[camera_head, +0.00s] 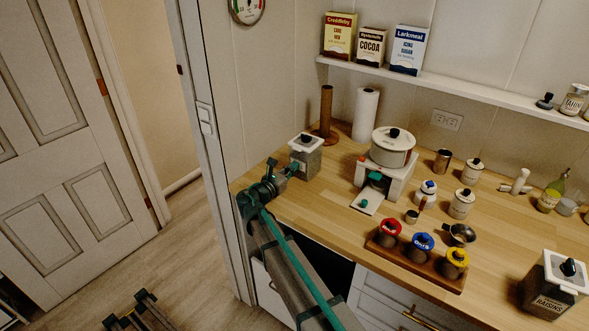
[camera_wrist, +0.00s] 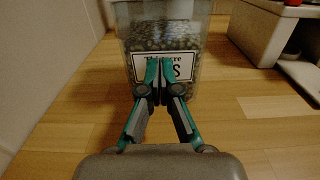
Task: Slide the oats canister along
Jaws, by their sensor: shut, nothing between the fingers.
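A clear square canister with a white lid and black knob (camera_head: 305,152) stands upright at the left end of the wooden counter. In the wrist view the canister (camera_wrist: 190,38) is straight ahead, filled with small grey-green pieces. My fingers cover much of its white label; only a final "S" reads clearly, so I cannot confirm that it says oats. My gripper (camera_head: 291,169) is low over the counter, at the canister's near side. In the wrist view my gripper (camera_wrist: 158,78) is shut and empty, its tips in front of the label. I cannot tell whether they touch it.
A white stand (camera_head: 397,187) with a pot stands right of the canister. A paper roll (camera_head: 366,114) and a brown upright holder (camera_head: 326,108) are behind. A wooden rack (camera_head: 412,264) of coloured-lid jars and a raisins canister (camera_head: 552,287) are farther right. A wall borders the left.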

